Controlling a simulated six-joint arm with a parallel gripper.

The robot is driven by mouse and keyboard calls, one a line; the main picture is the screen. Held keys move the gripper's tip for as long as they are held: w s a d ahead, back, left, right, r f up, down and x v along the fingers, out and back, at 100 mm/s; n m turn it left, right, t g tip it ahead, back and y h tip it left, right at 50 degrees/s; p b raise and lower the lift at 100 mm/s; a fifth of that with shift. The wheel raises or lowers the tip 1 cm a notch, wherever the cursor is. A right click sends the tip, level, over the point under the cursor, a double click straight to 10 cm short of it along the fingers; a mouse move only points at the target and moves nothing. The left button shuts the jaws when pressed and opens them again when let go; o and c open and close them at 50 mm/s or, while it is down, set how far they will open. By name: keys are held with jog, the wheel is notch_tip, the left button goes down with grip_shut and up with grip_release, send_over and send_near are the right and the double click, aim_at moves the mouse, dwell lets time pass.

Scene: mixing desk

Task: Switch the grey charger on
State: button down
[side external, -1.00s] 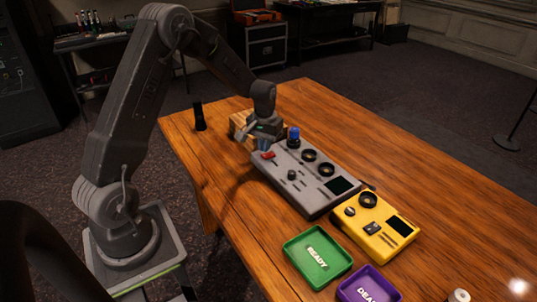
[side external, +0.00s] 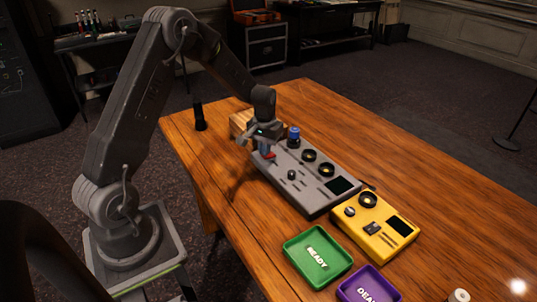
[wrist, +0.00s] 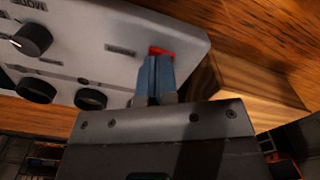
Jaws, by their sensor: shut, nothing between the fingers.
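The grey charger (side external: 300,182) lies on the wooden table, with dark round sockets, a knob and a dark screen on its top. Its red switch (side external: 268,156) is at the far left end, and it also shows in the wrist view (wrist: 161,51). My gripper (side external: 264,148) is shut and empty, with its blue-grey fingertips (wrist: 157,68) right at the red switch. They partly cover the switch, and I cannot tell whether they touch it. The switch's on or off position cannot be told.
A yellow charger (side external: 378,224) lies at the near right of the grey one. A green READY tray (side external: 296,270) and a purple tray (side external: 350,293) are in front. A blue knob-like object (side external: 294,137) and a wooden block (side external: 238,121) are close to my gripper. A dark cylinder (side external: 199,118) stands at the left.

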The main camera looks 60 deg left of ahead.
jog(key=shift+f, duration=0.45)
jog(key=shift+r, duration=3.55)
jog(key=shift+d+r, duration=0.1)
jog(key=shift+r, duration=0.05)
jog(key=s+d+r+m+t, duration=0.4)
jog(key=s+d+r, duration=1)
jog(key=d+r, duration=0.15)
jog(key=s+d+m+t, duration=0.1)
jog(key=s+d+m, duration=0.1)
jog(key=s, duration=0.6)
jog(key=shift+s+d+r+t, duration=0.3)
jog(key=shift+d+r, duration=0.15)
jog(key=shift+d, duration=0.4)
